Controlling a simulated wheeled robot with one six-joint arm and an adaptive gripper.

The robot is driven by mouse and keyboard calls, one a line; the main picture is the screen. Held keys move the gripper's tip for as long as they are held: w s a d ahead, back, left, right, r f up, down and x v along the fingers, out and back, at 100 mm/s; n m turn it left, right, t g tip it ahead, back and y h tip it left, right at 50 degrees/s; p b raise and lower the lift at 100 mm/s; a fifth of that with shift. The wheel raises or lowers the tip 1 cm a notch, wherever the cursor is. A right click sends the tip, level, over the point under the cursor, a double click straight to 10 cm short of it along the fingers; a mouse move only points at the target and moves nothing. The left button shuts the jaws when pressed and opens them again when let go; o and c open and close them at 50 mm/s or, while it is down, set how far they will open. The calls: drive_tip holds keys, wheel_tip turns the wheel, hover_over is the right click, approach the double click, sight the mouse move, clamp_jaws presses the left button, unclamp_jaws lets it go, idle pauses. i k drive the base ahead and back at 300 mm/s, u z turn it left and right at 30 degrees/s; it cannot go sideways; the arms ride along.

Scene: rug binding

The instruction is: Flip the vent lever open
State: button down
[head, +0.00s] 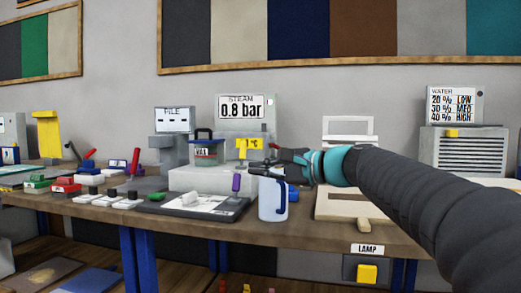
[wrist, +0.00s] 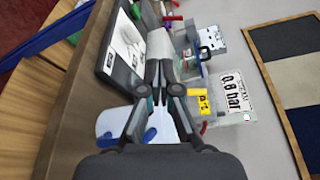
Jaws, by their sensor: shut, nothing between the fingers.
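The steam station has a grey panel with a sign reading 0.8 bar (head: 241,107), which also shows in the wrist view (wrist: 233,88). A pale block (head: 196,179) stands below it on the bench. A yellow tag (head: 243,143) is in front of the panel; it also shows in the wrist view (wrist: 203,103). I cannot make out for sure which part is the vent lever; it may be hidden by my gripper. My gripper (head: 253,170) is shut and empty, above the jug and in front of the station. Its fingertips (wrist: 161,73) meet in the wrist view.
A pale blue jug (head: 271,205) with a dark blue handle stands just below my gripper. A clear lidded container (head: 205,152) stands behind.

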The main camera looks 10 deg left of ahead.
sight(243, 145)
drive_tip(key=u, duration=0.05)
drive_tip(key=i, duration=1.2)
